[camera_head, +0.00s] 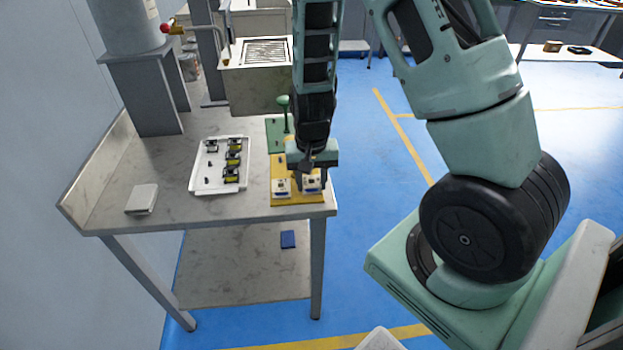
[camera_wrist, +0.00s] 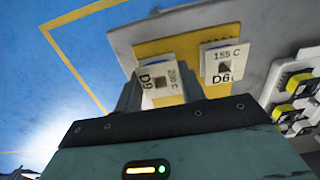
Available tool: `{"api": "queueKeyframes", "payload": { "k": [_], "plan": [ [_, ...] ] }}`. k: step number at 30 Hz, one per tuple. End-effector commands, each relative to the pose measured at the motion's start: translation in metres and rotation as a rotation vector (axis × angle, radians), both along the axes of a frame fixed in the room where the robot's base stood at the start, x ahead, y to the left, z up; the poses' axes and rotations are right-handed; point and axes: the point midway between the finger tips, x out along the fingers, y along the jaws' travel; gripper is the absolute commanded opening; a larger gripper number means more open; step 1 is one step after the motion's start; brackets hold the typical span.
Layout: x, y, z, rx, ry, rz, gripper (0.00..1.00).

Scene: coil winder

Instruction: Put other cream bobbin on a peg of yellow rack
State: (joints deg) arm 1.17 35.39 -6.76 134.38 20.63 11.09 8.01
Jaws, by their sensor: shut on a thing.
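The yellow rack (camera_head: 297,198) lies at the front right of the bench; its yellow plate also shows in the wrist view (camera_wrist: 196,91). One cream bobbin, marked "155 C" and "D6" (camera_wrist: 221,63), sits at the rack, on the left in the head view (camera_head: 281,188). My gripper (camera_head: 311,172) is over the rack's right side, pointing down. It is shut on the other cream bobbin (camera_head: 312,183), whose face reads "200 C" and "D6" in the wrist view (camera_wrist: 160,80). This bobbin is at the rack, beside the first and apart from it. Whether a peg is inside it is hidden.
A white tray (camera_head: 198,184) with several dark and yellow-green bobbins lies to the left. A green stand (camera_head: 275,135) with a knobbed post is just behind the rack. A small grey box (camera_head: 142,198) lies far left. The bench's right edge is close to the rack.

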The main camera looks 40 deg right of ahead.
Motion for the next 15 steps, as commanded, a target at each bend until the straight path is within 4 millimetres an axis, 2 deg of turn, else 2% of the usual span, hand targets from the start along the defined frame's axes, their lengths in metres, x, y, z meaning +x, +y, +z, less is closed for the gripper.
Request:
{"api": "queueKeyframes", "payload": {
  "k": [5, 6, 9, 15],
  "plan": [
    [0.0001, -0.0001, -0.0061, 0.000, 0.000, 0.000, 0.17],
    [0.0001, 0.0000, -0.0059, 0.000, 0.000, 0.000, 0.42],
    [0.0001, 0.0000, -0.0051, 0.000, 0.000, 0.000, 0.65],
    [0.0001, 0.0001, -0.0051, 0.000, 0.000, 0.000, 0.65]
  ]
}}
